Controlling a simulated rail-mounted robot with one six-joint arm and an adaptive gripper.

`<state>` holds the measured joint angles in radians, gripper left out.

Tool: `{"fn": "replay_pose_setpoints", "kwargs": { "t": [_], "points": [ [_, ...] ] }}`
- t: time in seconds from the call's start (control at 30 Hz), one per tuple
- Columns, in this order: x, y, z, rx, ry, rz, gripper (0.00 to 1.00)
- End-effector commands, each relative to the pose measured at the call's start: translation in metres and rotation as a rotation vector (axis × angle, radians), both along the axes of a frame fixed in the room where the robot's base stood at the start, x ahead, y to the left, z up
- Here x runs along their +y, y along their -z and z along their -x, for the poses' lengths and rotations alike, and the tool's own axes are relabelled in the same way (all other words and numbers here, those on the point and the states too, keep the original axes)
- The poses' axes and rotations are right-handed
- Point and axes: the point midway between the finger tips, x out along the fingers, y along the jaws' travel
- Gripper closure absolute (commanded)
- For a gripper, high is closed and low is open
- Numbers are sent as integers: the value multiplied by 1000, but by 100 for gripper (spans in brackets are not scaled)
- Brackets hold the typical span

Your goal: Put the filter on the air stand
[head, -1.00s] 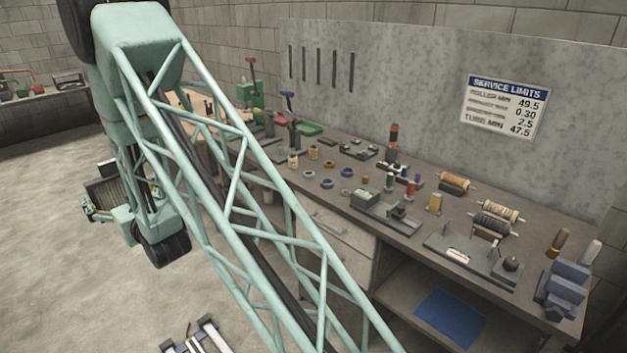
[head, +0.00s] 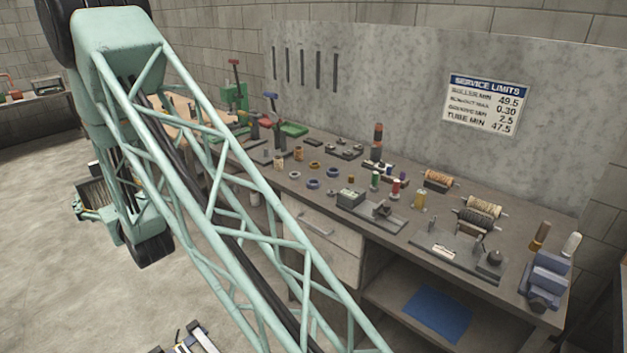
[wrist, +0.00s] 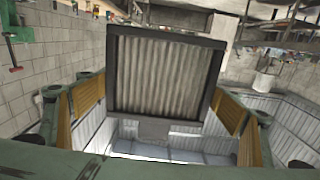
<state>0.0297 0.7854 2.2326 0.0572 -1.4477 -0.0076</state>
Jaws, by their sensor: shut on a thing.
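The filter (wrist: 160,75) is a pleated beige panel in a dark square frame. In the wrist view it stands between the fingers of my gripper (wrist: 160,92), whose orange-yellow pads are on either side. My gripper is shut on it. In the head view the filter (head: 101,182) shows small at the left, in my gripper (head: 90,207), held out over the floor side, away from the bench. I cannot pick out the air stand with certainty. A low blue and white frame (head: 187,340) is cut off at the bottom edge of the head view.
A long workbench (head: 330,215) with tools, spools and small parts runs along the wall. A blue vise (head: 547,280) sits at its right end. A corrugated metal surface (wrist: 284,125) lies beyond the gripper in the wrist view. The floor (head: 40,270) at the left is open.

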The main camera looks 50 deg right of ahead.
Motion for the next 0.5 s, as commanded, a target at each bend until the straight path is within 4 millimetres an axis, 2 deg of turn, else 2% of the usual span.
{"fn": "replay_pose_setpoints", "kwargs": {
  "t": [0.23,0.5],
  "points": [
    [-86,0,-20,-2,154,-1,28],
    [-193,1,-29,-1,346,-1,28]
  ]
}}
